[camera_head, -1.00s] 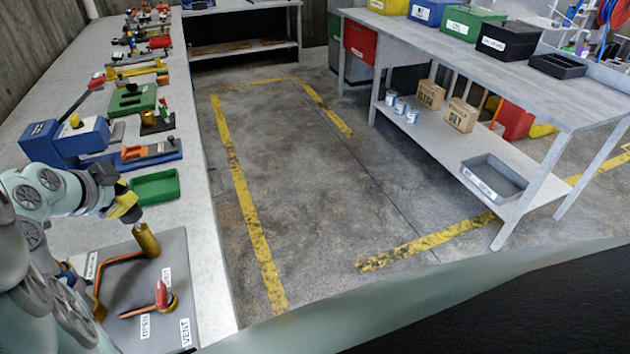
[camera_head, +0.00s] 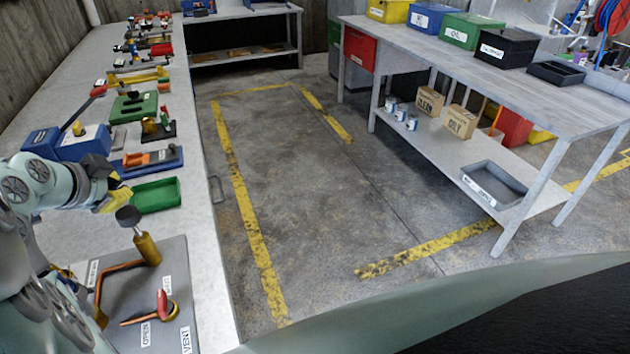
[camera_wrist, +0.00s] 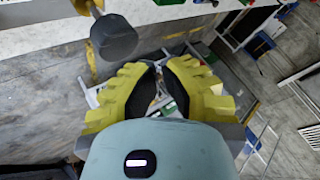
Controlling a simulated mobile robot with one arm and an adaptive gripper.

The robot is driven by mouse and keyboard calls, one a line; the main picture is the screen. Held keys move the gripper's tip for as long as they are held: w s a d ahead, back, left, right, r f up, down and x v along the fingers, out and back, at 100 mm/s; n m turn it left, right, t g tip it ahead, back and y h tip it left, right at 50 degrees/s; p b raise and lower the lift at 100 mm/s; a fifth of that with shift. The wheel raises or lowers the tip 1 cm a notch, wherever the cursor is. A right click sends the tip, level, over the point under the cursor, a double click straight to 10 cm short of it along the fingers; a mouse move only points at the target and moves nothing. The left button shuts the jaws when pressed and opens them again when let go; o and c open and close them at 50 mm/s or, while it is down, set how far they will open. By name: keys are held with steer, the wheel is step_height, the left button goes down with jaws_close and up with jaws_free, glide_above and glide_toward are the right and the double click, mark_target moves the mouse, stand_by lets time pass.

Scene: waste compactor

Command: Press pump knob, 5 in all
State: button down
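The pump knob (camera_head: 128,215) is a dark grey cap on a thin rod. The rod stands out of a brass cylinder (camera_head: 147,248) on a grey panel at the front of the left bench. The knob also shows in the wrist view (camera_wrist: 113,37), up and left of my fingers. My gripper (camera_head: 116,198), with yellow fingers, is just above and left of the knob, apart from it. In the wrist view the fingertips (camera_wrist: 161,64) are brought together with only a slight gap, and nothing is held between them.
A red-handled valve (camera_head: 162,302) on a copper pipe sits on the same panel, by OPEN and VENT labels. A green tray (camera_head: 155,196) lies close behind my gripper. A blue machine (camera_head: 70,142) and several fixtures line the bench.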

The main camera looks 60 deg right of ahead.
mark_target(125, 209)
steer(key=shift+r+p, duration=0.5)
steer(key=shift+r, duration=1.6)
